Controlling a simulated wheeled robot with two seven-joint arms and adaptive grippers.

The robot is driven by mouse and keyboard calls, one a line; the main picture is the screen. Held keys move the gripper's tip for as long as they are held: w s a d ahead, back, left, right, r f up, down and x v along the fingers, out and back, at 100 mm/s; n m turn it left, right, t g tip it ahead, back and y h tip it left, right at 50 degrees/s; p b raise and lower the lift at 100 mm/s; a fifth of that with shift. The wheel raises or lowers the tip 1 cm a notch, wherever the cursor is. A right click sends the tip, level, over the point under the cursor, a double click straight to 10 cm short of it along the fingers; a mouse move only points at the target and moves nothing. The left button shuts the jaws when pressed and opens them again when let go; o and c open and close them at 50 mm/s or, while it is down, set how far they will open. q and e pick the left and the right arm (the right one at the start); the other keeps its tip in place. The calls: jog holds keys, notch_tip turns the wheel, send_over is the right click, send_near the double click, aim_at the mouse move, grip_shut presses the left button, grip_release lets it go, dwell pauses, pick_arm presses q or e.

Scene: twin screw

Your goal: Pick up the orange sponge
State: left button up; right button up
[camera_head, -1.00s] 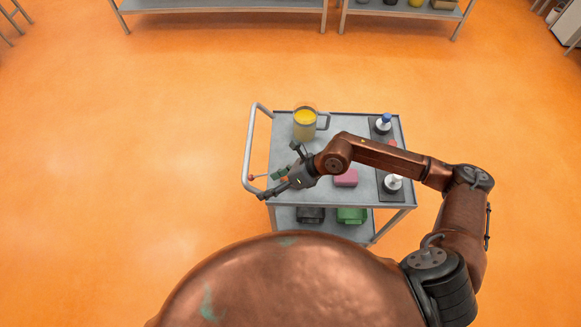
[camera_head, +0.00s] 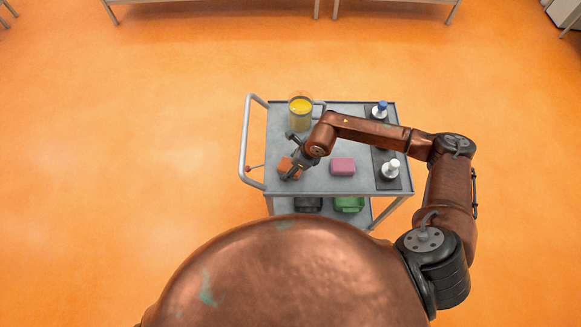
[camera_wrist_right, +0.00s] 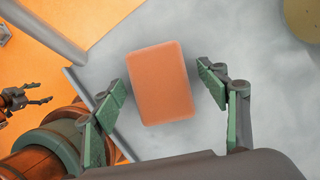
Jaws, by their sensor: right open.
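The orange sponge (camera_head: 287,167) lies on the cart's grey top shelf near its left front corner, partly hidden by my right gripper in the head view. In the right wrist view the sponge (camera_wrist_right: 160,83) is a rounded orange block. My right gripper (camera_head: 289,157) is open above it, with green-padded fingers (camera_wrist_right: 160,86) on either side of the sponge and gaps between. My left gripper (camera_wrist_right: 43,95) shows small at the left edge of the right wrist view, fingers apart and empty, away from the sponge.
A handle rail (camera_head: 244,140) runs along the left side. Black and green items (camera_head: 348,204) sit on the lower shelf.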

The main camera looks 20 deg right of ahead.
jog(key=shift+f, duration=0.3)
dwell(0.5)
dwell(0.3)
jog(key=c, duration=1.1)
